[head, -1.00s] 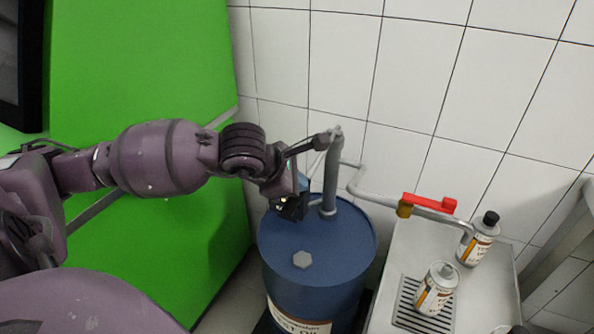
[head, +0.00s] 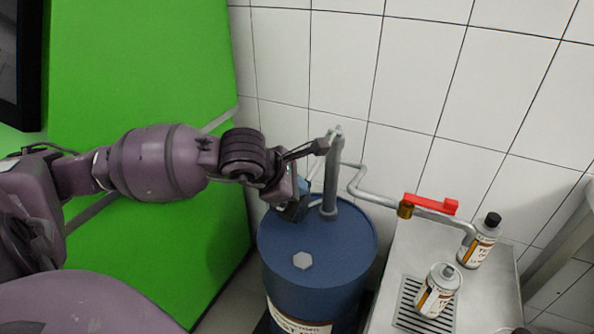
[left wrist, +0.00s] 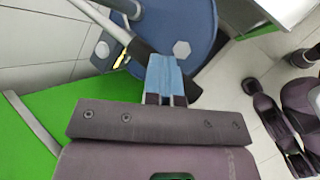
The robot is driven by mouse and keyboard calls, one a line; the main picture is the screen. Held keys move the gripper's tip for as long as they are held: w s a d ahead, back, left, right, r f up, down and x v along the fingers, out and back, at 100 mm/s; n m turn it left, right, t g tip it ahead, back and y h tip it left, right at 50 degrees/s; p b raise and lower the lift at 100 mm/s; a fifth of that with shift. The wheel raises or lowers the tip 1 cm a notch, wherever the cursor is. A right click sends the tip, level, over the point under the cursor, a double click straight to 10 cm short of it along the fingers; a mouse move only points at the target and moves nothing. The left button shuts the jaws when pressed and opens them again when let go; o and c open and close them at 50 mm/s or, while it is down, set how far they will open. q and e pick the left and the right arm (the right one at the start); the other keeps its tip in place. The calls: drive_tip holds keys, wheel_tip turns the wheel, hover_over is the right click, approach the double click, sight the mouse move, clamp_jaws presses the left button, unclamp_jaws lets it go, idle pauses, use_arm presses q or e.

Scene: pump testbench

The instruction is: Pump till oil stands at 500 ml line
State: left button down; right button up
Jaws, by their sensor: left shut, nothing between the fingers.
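The blue oil drum (head: 335,245) stands by the tiled wall with a grey hand pump (head: 331,180) upright on its lid. A thin pump lever comes down from the pump's top, partly hidden by my left arm. My left gripper (head: 296,205) is beside the pump, over the lid's rear left. In the left wrist view its blue fingers (left wrist: 167,75) are shut and empty, close to a dark bar (left wrist: 125,38); contact is unclear. An open-topped can (head: 437,290) stands on the drip grate near the spout (head: 467,232). Its oil level cannot be seen.
A red valve handle (head: 430,203) lies along the outlet pipe. A black-capped can (head: 479,241) stands behind the grate on the metal bench (head: 405,250). A large green panel (head: 140,60) is on the left. The drum lid's front is clear except for a hexagonal cap (head: 302,260).

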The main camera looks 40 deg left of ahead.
use_arm(q)
drive_tip(key=shift+f, duration=0.3)
use_arm(e)
drive_tip(key=shift+s+a+f, duration=0.15)
use_arm(q)
drive_tip(key=shift+f, duration=0.25)
use_arm(e)
drive_tip(key=shift+w, duration=0.25)
use_arm(q)
drive_tip(key=shift+s+f+b, duration=0.1)
drive_tip(key=shift+f+b, duration=0.15)
drive_tip(key=shift+b, duration=0.05)
use_arm(e)
drive_tip(key=shift+s+f, duration=0.3)
use_arm(q)
drive_tip(key=shift+f, duration=0.25)
use_arm(e)
drive_tip(key=shift+s+f, duration=0.15)
use_arm(q)
drive_tip(key=shift+f, duration=0.2)
use_arm(e)
drive_tip(key=shift+w, duration=0.2)
use_arm(q)
drive_tip(key=shift+f, duration=0.1)
use_arm(e)
drive_tip(key=shift+s+f, duration=0.2)
drive_tip(key=shift+s, duration=0.1)
idle(0.4)
